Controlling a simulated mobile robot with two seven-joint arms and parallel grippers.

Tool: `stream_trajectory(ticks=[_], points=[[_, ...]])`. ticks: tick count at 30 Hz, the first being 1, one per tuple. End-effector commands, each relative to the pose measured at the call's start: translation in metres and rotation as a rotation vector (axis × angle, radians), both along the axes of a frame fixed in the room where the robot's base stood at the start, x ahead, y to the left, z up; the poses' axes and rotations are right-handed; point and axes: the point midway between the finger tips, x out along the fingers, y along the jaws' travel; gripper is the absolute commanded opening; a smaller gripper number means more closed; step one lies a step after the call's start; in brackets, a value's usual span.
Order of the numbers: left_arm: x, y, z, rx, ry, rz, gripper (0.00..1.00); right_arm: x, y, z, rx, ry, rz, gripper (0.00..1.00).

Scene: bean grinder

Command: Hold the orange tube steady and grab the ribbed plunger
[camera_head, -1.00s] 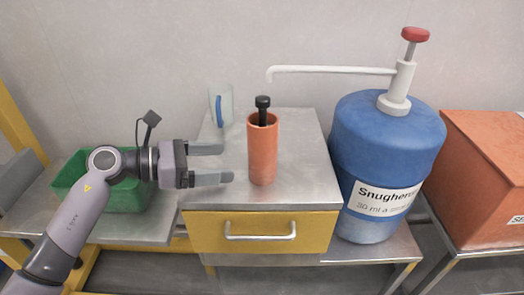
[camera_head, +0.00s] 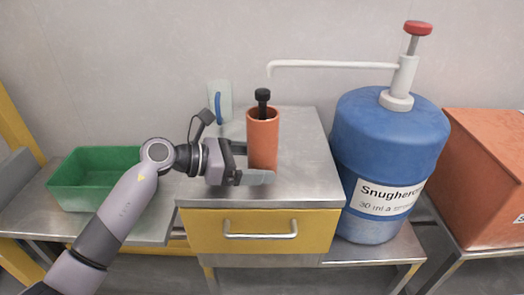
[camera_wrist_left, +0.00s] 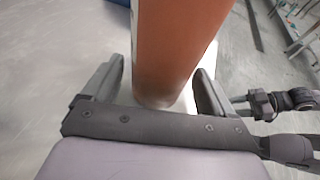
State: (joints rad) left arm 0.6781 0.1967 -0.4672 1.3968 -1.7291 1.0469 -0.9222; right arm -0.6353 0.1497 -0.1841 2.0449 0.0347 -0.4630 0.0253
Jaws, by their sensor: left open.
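The orange tube (camera_head: 263,138) stands upright on the metal cabinet top, with the black plunger (camera_head: 262,100) sticking out of its open top. My left gripper (camera_head: 260,165) is open, with its fingers on either side of the tube's lower part. In the left wrist view the tube (camera_wrist_left: 172,45) stands between the two fingers (camera_wrist_left: 155,90), with a visible gap on both sides. The plunger is outside the wrist view. My right gripper is not seen in the head view; a dark arm part shows at the right of the wrist view, too unclear to name.
A clear cup with a blue handle (camera_head: 219,103) stands behind the tube. A large blue pump barrel (camera_head: 388,145) is on the right, its white spout reaching over the cabinet. A green bin (camera_head: 85,180) is on the left. A yellow drawer (camera_head: 262,231) is below.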

Motion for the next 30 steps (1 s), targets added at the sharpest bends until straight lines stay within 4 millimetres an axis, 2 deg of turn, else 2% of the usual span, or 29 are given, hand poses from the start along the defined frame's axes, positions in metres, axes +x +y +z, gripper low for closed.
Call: stream_trajectory(ticks=[12, 13, 15, 16, 30], points=[[0.002, -0.0062, -0.0015, 0.0, 0.001, 0.001, 0.87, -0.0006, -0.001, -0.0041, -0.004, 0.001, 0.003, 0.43], [0.002, -0.0061, -0.0016, 0.0, 0.001, 0.001, 0.8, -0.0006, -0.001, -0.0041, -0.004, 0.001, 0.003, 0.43], [0.002, -0.0061, -0.0016, 0.0, 0.001, 0.001, 0.57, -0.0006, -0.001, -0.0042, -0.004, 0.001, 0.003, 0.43], [0.002, -0.0061, -0.0016, 0.0, 0.001, 0.001, 0.5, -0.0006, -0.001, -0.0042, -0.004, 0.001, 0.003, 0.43], [0.0019, -0.0058, -0.0018, 0.0, 0.001, 0.001, 0.5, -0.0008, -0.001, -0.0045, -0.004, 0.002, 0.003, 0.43]])
